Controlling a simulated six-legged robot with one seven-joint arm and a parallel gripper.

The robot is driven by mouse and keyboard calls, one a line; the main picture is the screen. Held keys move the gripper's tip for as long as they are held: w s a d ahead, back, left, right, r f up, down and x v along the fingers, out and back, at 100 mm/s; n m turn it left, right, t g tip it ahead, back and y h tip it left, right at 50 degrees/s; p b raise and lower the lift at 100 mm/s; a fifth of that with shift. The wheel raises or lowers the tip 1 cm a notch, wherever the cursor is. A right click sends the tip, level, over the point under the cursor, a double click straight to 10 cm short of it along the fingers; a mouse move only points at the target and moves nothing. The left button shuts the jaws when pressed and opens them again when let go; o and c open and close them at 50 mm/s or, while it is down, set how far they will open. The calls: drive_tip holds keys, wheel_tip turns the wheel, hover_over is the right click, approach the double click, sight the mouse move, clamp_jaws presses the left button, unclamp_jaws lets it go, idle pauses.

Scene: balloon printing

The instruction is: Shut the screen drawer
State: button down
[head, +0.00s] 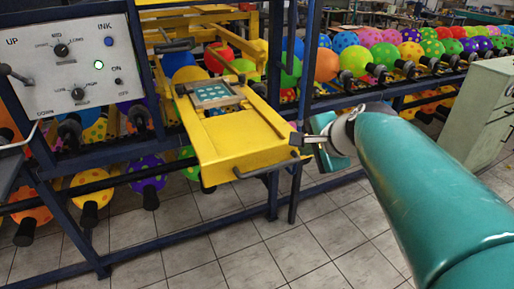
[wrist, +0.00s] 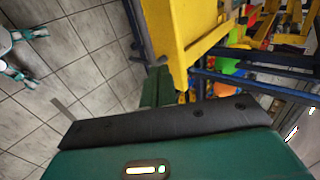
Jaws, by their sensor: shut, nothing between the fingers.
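The yellow screen drawer (head: 235,143) is pulled out from the machine in the head view. A small framed screen (head: 213,95) lies on it, and a dark bar handle (head: 266,168) runs along its front. In the wrist view the drawer's yellow edge (wrist: 178,40) is close by at the top. My gripper (head: 303,141) is shut with nothing in it, beside the drawer's front right corner. It also shows in the wrist view (wrist: 158,75) near the drawer's corner. I cannot tell whether the fingertips touch the drawer.
A grey control panel (head: 72,65) stands at the left. The dark blue machine frame (head: 272,110) has posts and rails around the drawer. Racks hold many balloons (head: 375,60) behind. A pale green cabinet (head: 480,125) stands at the right. The tiled floor (head: 290,245) in front is clear.

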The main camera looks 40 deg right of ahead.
sight(283, 157)
drive_tip(key=x, duration=1)
drive_tip(key=shift+d, duration=0.15)
